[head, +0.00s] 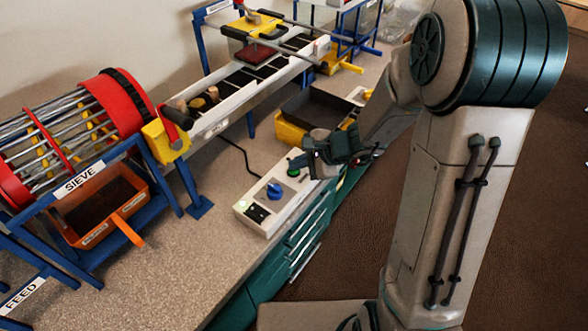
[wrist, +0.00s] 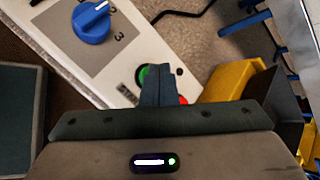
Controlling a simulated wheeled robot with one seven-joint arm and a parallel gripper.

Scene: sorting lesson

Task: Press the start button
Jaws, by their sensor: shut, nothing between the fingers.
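The control box (head: 255,212) is a pale panel on the bench near its front edge. It has a blue knob (head: 274,191) and a green button (head: 293,171), which I take as the start button. In the wrist view the green button (wrist: 143,74) shows just left of my shut fingertips (wrist: 158,72), partly hidden by them. A red button (wrist: 183,100) shows to the right of the fingers, also partly covered. In the head view my gripper (head: 311,158) is over the box's far end. I cannot tell whether the fingertips touch the panel.
A yellow bin (head: 290,132) with a dark tray (head: 318,108) stands just beyond the box. The sieve drum (head: 75,135) on a blue frame is at left, with an orange tray (head: 108,208) below. A conveyor (head: 235,85) runs behind.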

